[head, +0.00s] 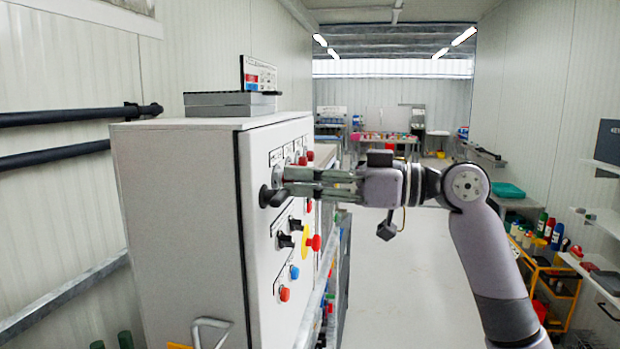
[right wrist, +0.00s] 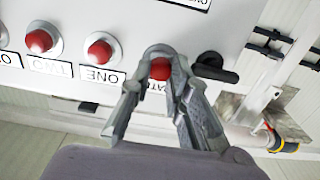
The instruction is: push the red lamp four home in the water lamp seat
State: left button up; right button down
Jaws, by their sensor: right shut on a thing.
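The red lamp (right wrist: 160,69) sits between the fingertips of my right gripper (right wrist: 158,72) in the right wrist view. The gripper is shut on it, at the front of the panel. A grey ring, the water lamp seat (right wrist: 157,49), shows just behind the lamp. The label beside it is partly covered by a finger, with only a few letters showing. I cannot tell how deep the lamp sits in the seat. In the head view my right gripper (head: 287,181) reaches the cabinet's panel from the right, and its fingers hide the lamp. My left gripper is not in view.
Two red lamps (right wrist: 103,49) (right wrist: 40,41) in metal rings stand beside the held one. A black rotary handle (right wrist: 215,68) is close on the other side. Below on the cabinet (head: 185,215) are black switches (head: 285,240), a red mushroom button (head: 314,243) and other buttons. The aisle floor is clear.

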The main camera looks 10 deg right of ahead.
jog(key=shift+w+a, duration=0.1)
jog(key=shift+a, duration=0.25)
jog(key=c, duration=1.7)
grip_release()
jog(key=shift+o, duration=1.4)
jog(key=shift+w+f, duration=0.1)
jog(key=shift+w, duration=0.1)
jog(key=shift+s, duration=0.15)
jog(key=v, duration=1.2)
